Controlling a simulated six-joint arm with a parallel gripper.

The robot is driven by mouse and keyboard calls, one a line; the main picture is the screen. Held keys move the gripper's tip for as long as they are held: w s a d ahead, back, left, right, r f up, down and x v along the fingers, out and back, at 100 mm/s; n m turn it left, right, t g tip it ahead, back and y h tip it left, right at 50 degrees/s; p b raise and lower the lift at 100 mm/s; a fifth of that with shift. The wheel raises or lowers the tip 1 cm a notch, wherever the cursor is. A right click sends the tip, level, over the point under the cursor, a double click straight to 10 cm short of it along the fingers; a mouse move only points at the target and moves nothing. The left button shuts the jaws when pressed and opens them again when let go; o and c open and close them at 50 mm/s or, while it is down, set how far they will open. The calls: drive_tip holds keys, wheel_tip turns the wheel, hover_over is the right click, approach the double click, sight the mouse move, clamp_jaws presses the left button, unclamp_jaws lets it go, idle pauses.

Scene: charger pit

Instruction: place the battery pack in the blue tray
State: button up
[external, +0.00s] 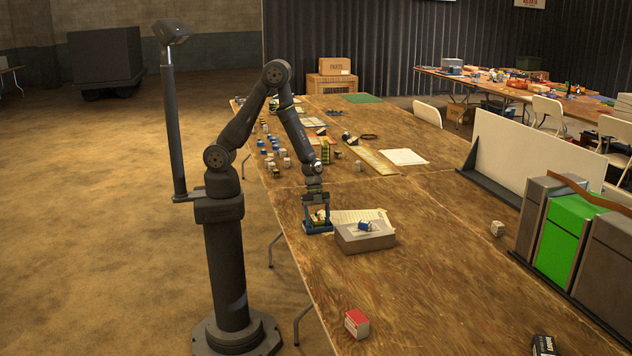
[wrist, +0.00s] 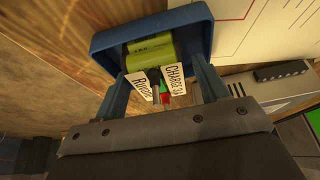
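The green battery pack (wrist: 151,50) lies in the blue tray (wrist: 199,28), with two white tags and thin wires hanging from its near end. The tray also shows in the external view (external: 318,231), on the table just left of a grey box. My gripper (wrist: 160,78) points down over the tray, its blue fingers spread on either side of the pack. A gap shows between the right finger and the pack; the left finger is closer to it. The fingertips are partly hidden at the tray. In the external view my gripper (external: 317,226) stands low at the tray.
The grey box (external: 364,240) beside the tray carries a small blue-and-white item. A paper sheet (external: 352,220) lies behind the tray. A red-and-white box (external: 357,322) stands toward the front edge. Several small blocks (external: 270,148) are at the far left. The front middle of the table is mostly clear.

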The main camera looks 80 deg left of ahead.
drive_tip(key=shift+r, duration=0.1)
drive_tip(key=v, duration=1.2)
idle(0.4)
drive_tip(key=x, duration=1.2)
drive_tip(key=shift+r, duration=0.1)
